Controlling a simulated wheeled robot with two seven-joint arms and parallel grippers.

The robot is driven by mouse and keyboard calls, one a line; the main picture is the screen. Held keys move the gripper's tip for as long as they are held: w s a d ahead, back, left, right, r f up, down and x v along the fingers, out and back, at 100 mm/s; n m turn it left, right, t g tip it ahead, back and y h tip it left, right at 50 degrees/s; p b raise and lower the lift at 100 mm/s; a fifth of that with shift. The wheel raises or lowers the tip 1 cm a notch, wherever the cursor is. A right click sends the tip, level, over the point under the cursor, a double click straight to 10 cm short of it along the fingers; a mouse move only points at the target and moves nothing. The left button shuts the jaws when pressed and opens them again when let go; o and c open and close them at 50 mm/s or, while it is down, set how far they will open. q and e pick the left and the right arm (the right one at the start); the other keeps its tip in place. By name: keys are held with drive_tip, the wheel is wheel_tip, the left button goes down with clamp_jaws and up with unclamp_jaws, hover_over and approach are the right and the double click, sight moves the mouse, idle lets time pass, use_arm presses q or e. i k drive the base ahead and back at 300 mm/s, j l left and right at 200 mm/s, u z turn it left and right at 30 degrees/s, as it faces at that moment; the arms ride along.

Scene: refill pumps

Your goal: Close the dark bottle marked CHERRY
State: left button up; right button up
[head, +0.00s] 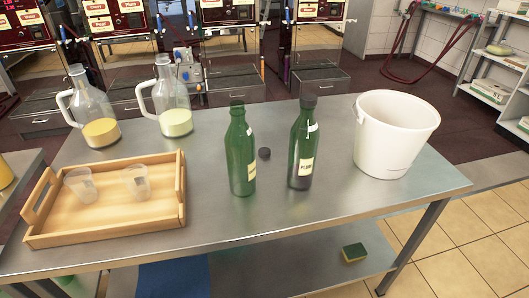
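Two dark green bottles stand upright near the middle of the steel table. The left bottle (240,152) shows no black cap on its mouth, and its cream label is turned partly aside and cannot be read. The right bottle (302,143) has a black cap (308,101) on top, and its label seems to read PLUM. I cannot read CHERRY on either one. A loose black cap (264,153) lies on the table between the two bottles, slightly behind them. Neither of my grippers is in view.
A white bucket (394,135) stands to the right. Two glass jugs, one with yellow liquid (101,132) and one with pale green (175,123), stand at the back left. A wooden tray (110,235) with two clear cups is at the front left. The table's front middle is clear.

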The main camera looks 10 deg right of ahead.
sight(239, 138)
drive_tip(key=k+l, duration=0.1)
drive_tip(key=l, duration=0.7)
drive_tip(key=k+l+u, duration=0.1)
drive_tip(key=l, duration=0.3)
drive_tip(key=k+l, duration=0.15)
drive_tip(key=l, duration=0.25)
drive_tip(key=k+l+u, duration=0.1)
drive_tip(key=l, duration=0.3)
